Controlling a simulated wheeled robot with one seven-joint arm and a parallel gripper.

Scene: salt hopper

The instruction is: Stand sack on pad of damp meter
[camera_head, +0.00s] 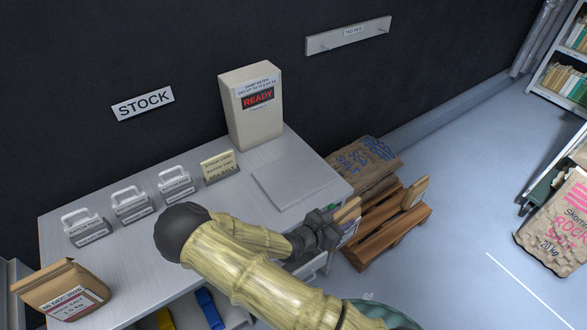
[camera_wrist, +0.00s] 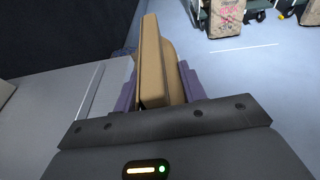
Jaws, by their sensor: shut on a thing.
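The damp meter (camera_head: 253,122) is a beige box at the back of the grey table, with "READY" in red on its display. Its pad, a flat grey square plate (camera_head: 288,181), lies bare in front of it. My gripper (camera_head: 328,230) is near the table's right edge, to the right of and in front of the pad. It is shut on a tan paper sack (camera_head: 347,210), partly hidden by the jaws. In the wrist view the sack (camera_wrist: 152,65) stands between the two purple fingers.
Another tan sack (camera_head: 62,290) with a printed label stands at the table's left front. Several handled blocks (camera_head: 131,203) and a yellowish sign (camera_head: 220,167) line the back. Right of the table are a wooden pallet (camera_head: 388,232), big salt sacks (camera_head: 362,165) and a small tan object (camera_head: 414,193).

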